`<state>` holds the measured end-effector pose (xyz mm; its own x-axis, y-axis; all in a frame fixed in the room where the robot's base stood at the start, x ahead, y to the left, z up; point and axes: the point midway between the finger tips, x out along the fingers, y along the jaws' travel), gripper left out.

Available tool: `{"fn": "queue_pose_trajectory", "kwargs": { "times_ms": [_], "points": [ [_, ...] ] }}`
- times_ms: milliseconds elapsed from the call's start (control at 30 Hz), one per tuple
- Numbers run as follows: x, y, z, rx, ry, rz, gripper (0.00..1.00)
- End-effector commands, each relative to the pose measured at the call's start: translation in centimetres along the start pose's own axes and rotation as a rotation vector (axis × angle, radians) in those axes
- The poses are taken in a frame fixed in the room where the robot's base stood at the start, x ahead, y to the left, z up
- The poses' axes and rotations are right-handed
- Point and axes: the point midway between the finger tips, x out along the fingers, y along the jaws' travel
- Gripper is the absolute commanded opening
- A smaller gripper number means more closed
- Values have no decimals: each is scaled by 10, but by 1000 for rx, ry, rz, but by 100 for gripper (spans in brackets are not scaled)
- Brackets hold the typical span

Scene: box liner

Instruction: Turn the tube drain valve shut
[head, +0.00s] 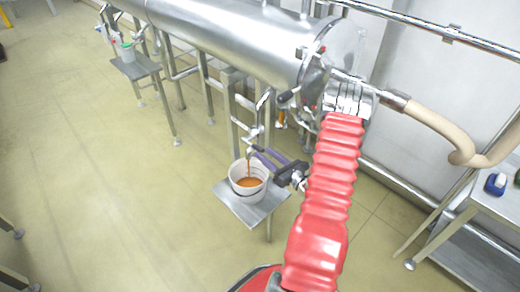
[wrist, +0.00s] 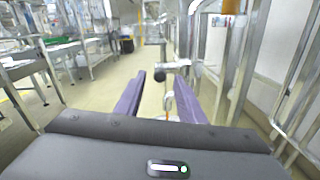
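The drain valve (head: 253,134) hangs on a thin pipe under the end of the large steel tube (head: 240,35). Brown liquid (head: 249,166) runs from its outlet into a white bucket (head: 236,181). In the wrist view the valve's metal handle (wrist: 176,64) with a black knob (wrist: 160,75) shows between and beyond my purple fingers. My gripper (head: 259,154) is just below and right of the valve in the head view, and it also shows in the wrist view (wrist: 167,80). Its fingers are apart with nothing held. Whether a finger touches the handle cannot be told.
The bucket stands on a small metal stand (head: 254,213). Frame legs (head: 231,110) stand close behind the valve. A second stand (head: 135,66) with a container is farther back left. A beige hose (head: 435,121) and a side table (head: 491,205) are at right. The floor at left is open.

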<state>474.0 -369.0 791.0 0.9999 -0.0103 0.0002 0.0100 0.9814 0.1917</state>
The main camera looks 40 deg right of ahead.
Motion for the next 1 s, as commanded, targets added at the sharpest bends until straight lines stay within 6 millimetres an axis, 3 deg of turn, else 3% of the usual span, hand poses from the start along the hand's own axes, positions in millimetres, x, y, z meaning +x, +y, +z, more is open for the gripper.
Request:
{"fn": "queue_pose_trajectory", "kwargs": {
  "times_ms": [300, 667, 1000],
  "points": [
    [40, 1, 0, -1, 0, 2, 36],
    [44, 0, 0, 0, 0, 0, 36],
    [44, 0, 0, 0, 0, 0, 13]
  ]
}}
